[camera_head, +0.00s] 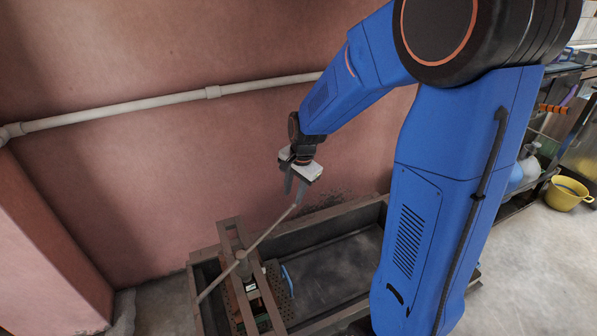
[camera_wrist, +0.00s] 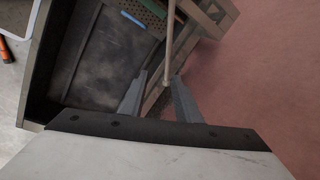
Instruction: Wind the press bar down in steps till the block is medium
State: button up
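The press bar (camera_head: 270,231) is a thin metal rod running slantwise through the hub on top of the wooden press frame (camera_head: 230,237). Its upper end reaches my gripper (camera_head: 296,190). In the wrist view, the bar (camera_wrist: 170,45) comes down between the two grey fingers of my gripper (camera_wrist: 161,77). The fingers stand apart, with gaps beside the bar, so my gripper is open around the bar's end. A perforated press box (camera_head: 237,301) stands under the frame. The block cannot be made out, so its thickness is not readable.
A blue item (camera_head: 287,281) lies beside the box. A red wall with a white pipe (camera_head: 150,105) is close behind. A yellow basin (camera_head: 567,193) stands far right.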

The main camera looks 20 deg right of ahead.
notch_tip(320, 180, up, 9)
jog(key=s+d, duration=0.1)
jog(key=shift+s, duration=0.3)
dwell(0.9)
jog(key=shift+r, duration=0.1)
dwell(0.4)
jog(key=s+d+r, duration=0.1)
jog(key=s+r, duration=0.2)
jog(key=r, duration=1.4)
jog(key=shift+d, duration=0.2)
